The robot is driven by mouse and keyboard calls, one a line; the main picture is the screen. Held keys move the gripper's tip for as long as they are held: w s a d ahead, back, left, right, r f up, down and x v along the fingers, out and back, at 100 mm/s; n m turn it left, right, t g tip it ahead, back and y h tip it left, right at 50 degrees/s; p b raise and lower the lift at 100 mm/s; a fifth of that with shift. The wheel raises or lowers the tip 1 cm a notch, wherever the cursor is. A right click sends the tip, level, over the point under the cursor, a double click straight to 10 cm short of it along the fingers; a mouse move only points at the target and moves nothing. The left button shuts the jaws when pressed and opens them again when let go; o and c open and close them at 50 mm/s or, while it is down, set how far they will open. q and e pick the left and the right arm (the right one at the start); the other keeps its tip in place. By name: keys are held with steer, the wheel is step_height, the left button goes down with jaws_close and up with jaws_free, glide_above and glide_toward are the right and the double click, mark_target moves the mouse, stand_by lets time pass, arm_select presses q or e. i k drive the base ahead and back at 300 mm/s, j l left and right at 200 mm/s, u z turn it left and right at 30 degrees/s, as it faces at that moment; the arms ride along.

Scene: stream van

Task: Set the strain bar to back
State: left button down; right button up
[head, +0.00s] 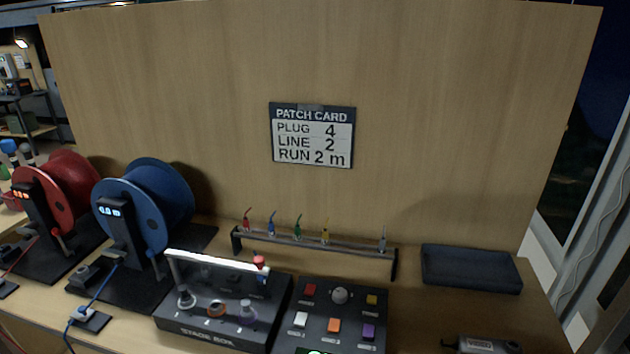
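The stage box (212,333) is a dark box at the bottom of the head view, left of centre. A pale bar (215,261), which looks like the strain bar, spans the box above its rear part. A leg runs down from the bar's left end to the box. The bar stands raised, but I cannot tell its exact set position. Several round sockets sit on the box top in front of it, one ringed orange. A small red-topped part (260,262) is by the bar's right end. Neither of my grippers is in view.
A blue reel (150,207) and a red reel (60,190) stand to the left. A button panel (334,315) is right of the box. Behind is a rack (315,247) with several coloured plugs. A dark tray (470,268) lies at right, before a wooden back wall with a patch card (312,135).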

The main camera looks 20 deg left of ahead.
mark_target(257, 269)
steer(key=k+u, duration=0.1)
steer(key=u, duration=1.3)
